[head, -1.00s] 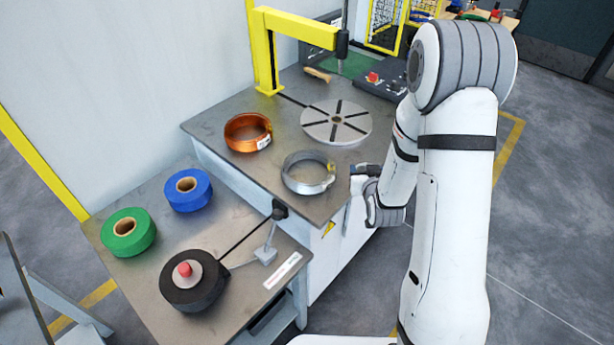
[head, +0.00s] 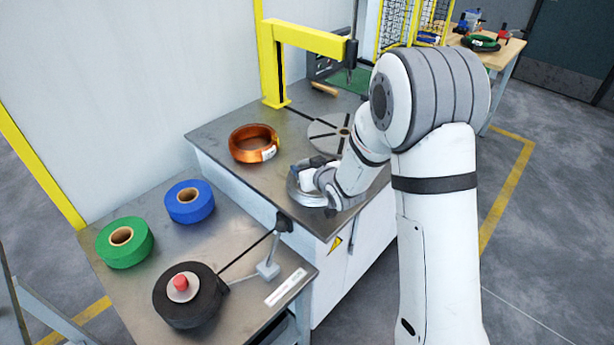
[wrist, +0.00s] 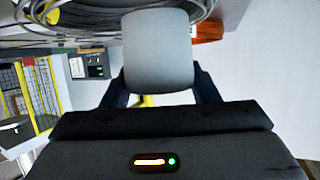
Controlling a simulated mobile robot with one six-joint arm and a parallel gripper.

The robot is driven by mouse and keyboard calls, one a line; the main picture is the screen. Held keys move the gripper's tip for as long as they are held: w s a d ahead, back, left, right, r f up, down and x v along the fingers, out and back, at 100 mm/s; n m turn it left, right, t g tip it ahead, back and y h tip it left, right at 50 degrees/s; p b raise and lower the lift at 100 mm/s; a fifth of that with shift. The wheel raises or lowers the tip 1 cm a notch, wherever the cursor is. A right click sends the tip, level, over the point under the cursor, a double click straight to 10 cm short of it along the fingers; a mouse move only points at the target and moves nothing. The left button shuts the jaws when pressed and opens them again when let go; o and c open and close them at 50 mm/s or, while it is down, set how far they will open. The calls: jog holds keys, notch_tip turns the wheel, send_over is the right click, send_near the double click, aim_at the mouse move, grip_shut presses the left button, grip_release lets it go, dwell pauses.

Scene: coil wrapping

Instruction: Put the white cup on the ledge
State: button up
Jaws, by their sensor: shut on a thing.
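The white cup (wrist: 158,50) fills the space between the two dark fingers of my gripper (wrist: 160,78) in the wrist view. My gripper is shut on it. In the head view my gripper (head: 308,171) is over the silver coil (head: 297,196) on the grey worktable, and hides part of that coil. The cup is small and partly covered there, so its tilt is hard to tell. I cannot make out which surface is the ledge.
A copper coil (head: 254,143) lies left of the silver one. A slotted round plate (head: 328,133) and a yellow post (head: 272,65) stand behind. A lower bench holds green (head: 125,243), blue (head: 189,201) and black (head: 188,296) rolls.

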jog(key=shift+f, duration=1.7)
jog(key=shift+f, duration=0.2)
jog(key=o, duration=1)
jog(key=shift+r, duration=0.1)
jog(key=shift+o, duration=0.2)
